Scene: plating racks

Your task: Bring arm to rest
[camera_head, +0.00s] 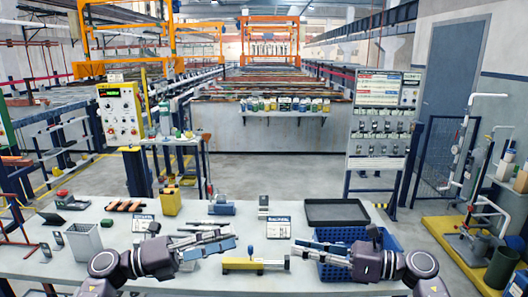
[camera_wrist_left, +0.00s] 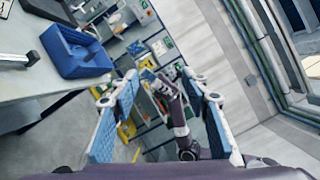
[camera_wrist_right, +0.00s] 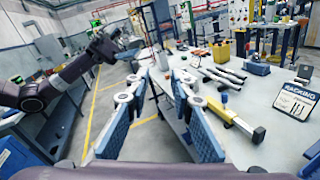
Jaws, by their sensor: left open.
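My left gripper (camera_head: 222,246) is over the table at the centre left in the head view, near several grey rods (camera_head: 200,228). In the left wrist view its blue-padded fingers (camera_wrist_left: 160,78) stand wide apart with nothing between them. My right gripper (camera_head: 312,250) is over the table at the centre right, in front of the blue crate. In the right wrist view its fingers (camera_wrist_right: 160,82) are apart and empty. Both arms reach inward across the front of the grey table (camera_head: 105,262). The two grippers are apart, with a yellow fixture between them.
The yellow fixture (camera_head: 242,265) with a blue knob lies on the table.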

